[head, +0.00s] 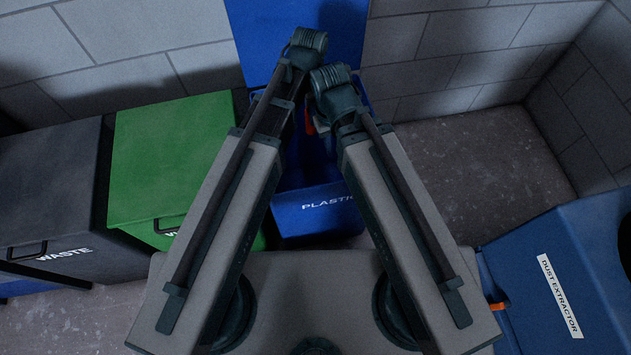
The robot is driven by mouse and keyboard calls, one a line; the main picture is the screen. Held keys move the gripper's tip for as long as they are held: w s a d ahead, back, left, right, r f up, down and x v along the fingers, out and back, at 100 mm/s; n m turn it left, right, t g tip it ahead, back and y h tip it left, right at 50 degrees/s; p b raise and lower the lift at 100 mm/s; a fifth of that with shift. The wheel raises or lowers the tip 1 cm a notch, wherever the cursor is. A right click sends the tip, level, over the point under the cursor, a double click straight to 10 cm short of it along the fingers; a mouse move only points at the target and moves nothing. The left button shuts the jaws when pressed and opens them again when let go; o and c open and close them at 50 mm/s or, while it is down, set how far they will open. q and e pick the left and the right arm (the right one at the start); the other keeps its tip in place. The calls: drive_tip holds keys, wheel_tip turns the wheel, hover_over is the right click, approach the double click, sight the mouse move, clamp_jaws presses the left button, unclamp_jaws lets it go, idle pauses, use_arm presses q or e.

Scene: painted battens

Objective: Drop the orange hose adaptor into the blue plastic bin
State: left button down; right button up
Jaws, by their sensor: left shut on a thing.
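The blue plastic bin (318,212) stands open beyond my base, its PLASTIC label facing me. My two arms cover much of its opening. How far the adaptor is above the bin's rim I cannot tell. My right gripper is hidden behind its own arm.
A green bin (160,160) and a dark grey WASTE bin (50,190), both lidded, stand to the left. A blue dust extractor (545,265) is at the lower right, with a small orange part (497,306) beside it. Bare floor (475,170) lies right of the plastic bin, before block walls.

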use_arm(q)
drive_tip(key=shift+f+b, duration=0.35)
drive_tip(key=shift+f, duration=0.4)
use_arm(e)
drive_tip(key=shift+f, duration=0.8)
use_arm(q)
drive_tip(key=shift+c, duration=2)
unclamp_jaws()
drive_tip(key=shift+r, duration=0.15)
use_arm(e)
drive_tip(key=shift+r, duration=0.15)
use_arm(q)
wheel_tip(320, 180, up, 14)
drive_tip(key=p, duration=1.4)
drive_tip(key=shift+f, duration=0.2)
use_arm(e)
wheel_tip(320, 180, up, 14)
drive_tip(key=shift+f, duration=0.2)
